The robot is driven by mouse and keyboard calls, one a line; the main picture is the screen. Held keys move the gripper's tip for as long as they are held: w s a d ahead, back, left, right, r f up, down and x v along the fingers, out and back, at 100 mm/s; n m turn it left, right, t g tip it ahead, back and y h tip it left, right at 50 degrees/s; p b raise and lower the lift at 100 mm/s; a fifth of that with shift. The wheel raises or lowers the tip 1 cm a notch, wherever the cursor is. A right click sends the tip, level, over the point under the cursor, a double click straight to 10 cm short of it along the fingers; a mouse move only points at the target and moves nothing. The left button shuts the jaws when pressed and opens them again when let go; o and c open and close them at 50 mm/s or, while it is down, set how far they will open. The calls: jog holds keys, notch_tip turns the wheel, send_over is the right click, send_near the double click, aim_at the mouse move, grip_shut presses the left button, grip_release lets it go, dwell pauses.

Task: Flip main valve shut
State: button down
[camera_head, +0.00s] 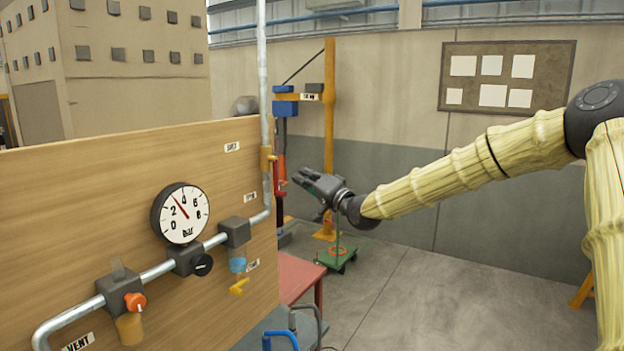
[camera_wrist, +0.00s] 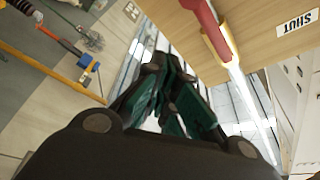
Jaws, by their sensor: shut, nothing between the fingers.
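The main valve (camera_head: 266,158) is a brass-coloured body on the vertical pipe at the right edge of the wooden panel. Its red handle shows in the wrist view (camera_wrist: 202,18) at the top, running roughly along the pale pipe. A SHUT label (camera_wrist: 297,23) is on the wood to the right of it; in the head view a small label (camera_head: 232,147) sits left of the valve, its print hard to read. My gripper (camera_head: 303,178) is shut and empty, to the right of the valve and apart from it. Its dark green fingers (camera_wrist: 172,112) fill the middle of the wrist view.
The wooden panel (camera_head: 80,215) carries a gauge (camera_head: 180,213), a pipe run and smaller valves with an orange knob (camera_head: 135,302) and a yellow lever (camera_head: 239,286). A red table (camera_head: 298,276), a green trolley (camera_head: 338,257) and a yellow post (camera_head: 330,120) stand beyond.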

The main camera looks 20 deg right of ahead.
jog(key=a+f+p, duration=0.1)
jog(key=s+a+f+p, duration=0.1)
jog(key=a, duration=0.1)
jog(key=shift+s+f, duration=0.1)
jog(key=shift+s, duration=0.1)
jog(key=shift+s, duration=0.1)
dwell(0.5)
